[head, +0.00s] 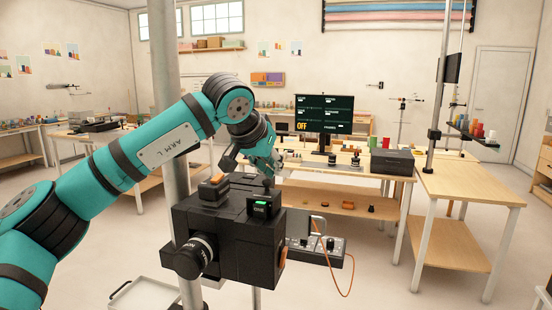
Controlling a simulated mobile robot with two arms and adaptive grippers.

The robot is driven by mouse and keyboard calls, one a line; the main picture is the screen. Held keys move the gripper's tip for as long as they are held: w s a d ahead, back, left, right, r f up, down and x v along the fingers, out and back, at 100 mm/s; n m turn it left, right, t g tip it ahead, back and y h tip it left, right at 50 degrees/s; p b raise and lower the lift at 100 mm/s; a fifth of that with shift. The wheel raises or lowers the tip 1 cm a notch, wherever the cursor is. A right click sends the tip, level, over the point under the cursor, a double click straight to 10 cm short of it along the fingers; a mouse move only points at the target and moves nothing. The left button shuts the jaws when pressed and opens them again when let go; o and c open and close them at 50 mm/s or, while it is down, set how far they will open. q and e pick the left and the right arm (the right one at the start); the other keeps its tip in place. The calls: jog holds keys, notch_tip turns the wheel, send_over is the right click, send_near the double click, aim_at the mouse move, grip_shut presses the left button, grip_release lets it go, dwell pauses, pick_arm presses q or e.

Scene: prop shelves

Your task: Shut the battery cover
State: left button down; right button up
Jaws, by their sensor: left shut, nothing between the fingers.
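A black boxy camera (240,240) stands on a grey pole in the middle of the head view, with its round lens (198,256) toward the lower left. An orange-brown part (283,259) shows edge-on at its right side. I cannot tell whether this is the battery cover, or whether the cover is open. A small lit green display (261,208) and an orange-topped block (213,188) sit on top. My left gripper (272,166) is shut and empty just above and behind the camera's far top edge. Its fingertips are small and partly unclear. My right gripper is out of view.
A control box (318,248) with an orange cable is beside the camera at the right. Behind it stands a wooden bench with a monitor (324,114) reading OFF and a dark case (392,161). A wooden table (470,185) stands at the right. Open floor lies between.

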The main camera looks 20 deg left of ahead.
pick_arm(q)
jog(key=shift+d+f, duration=0.15)
jog(key=shift+s+b, duration=0.6)
jog(key=shift+s, duration=0.85)
jog(key=shift+w, duration=0.1)
